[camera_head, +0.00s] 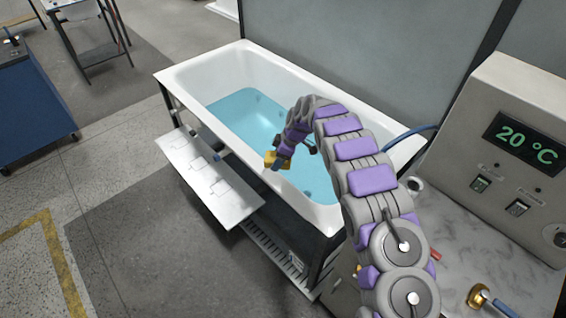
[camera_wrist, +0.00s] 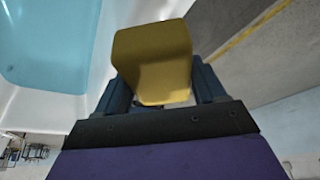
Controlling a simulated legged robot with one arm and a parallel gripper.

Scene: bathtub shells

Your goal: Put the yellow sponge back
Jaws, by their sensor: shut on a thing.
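The yellow sponge (camera_wrist: 155,58) is a plain block held between the two dark fingers of my gripper (camera_wrist: 162,85). In the head view the sponge (camera_head: 270,159) shows as a small yellow piece at the end of my arm, in front of the white tub's near rim. My gripper (camera_head: 277,162) is shut on it. The white shelf (camera_head: 233,209) along the tub's near side lies to the lower left of the gripper. It has several pale outlined patches on it. The exact height of the sponge above rim or shelf cannot be told.
The white bathtub (camera_head: 178,74) holds blue water (camera_head: 238,117). A grey control panel (camera_head: 500,150) reading 20 °C stands at the right, above a counter (camera_head: 450,225) with small brass parts. A blue cabinet (camera_head: 35,110) stands far left. The floor left of the shelf is clear.

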